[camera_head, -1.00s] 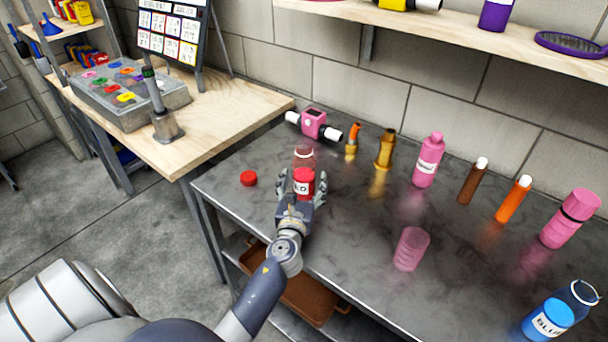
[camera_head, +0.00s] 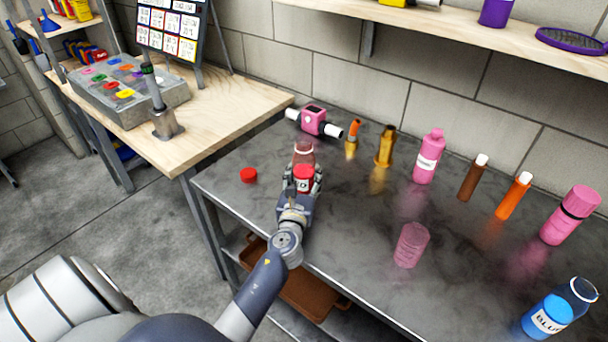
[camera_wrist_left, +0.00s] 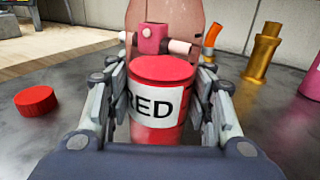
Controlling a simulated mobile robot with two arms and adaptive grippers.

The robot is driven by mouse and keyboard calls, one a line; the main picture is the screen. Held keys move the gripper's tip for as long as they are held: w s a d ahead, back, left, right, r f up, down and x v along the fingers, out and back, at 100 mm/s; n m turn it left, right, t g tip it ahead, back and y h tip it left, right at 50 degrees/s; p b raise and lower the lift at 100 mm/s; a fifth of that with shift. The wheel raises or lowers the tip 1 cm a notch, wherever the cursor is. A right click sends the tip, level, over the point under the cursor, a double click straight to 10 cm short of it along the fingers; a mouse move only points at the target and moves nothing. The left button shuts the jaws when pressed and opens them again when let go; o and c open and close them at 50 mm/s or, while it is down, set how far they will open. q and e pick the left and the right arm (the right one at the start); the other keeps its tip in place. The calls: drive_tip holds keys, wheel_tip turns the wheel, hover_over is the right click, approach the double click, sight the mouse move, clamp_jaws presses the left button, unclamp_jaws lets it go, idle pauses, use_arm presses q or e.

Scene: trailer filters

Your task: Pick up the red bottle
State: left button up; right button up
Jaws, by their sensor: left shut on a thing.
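The red bottle (camera_head: 304,156) is a clear jar with red contents and a white label reading "RED". It stands upright on the dark metal table. My left gripper (camera_head: 303,184) is shut on it, with one finger on each side of its lower part. In the left wrist view the red bottle (camera_wrist_left: 160,95) fills the middle, between the fingers of my left gripper (camera_wrist_left: 163,112). A round red cap (camera_head: 248,175) lies on the table to the left of the bottle; it also shows in the left wrist view (camera_wrist_left: 36,101). My right gripper is not in view.
Behind the bottle are a pink device (camera_head: 314,121) and brass fittings (camera_head: 385,146). A shelf (camera_head: 470,30) hangs above.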

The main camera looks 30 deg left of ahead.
use_arm(q)
drive_tip(key=shift+r, duration=0.25)
drive_tip(key=shift+r+p, duration=1)
drive_tip(key=shift+r, duration=0.55)
drive_tip(key=b, duration=0.2)
approach(304, 165)
drive_tip(key=shift+s+d+f, duration=0.35)
drive_tip(key=shift+s+d, duration=0.1)
drive_tip(key=shift+d, duration=0.2)
drive_tip(key=shift+s+d+f, duration=0.35)
drive_tip(key=shift+s+d, duration=0.1)
drive_tip(key=shift+d, duration=0.25)
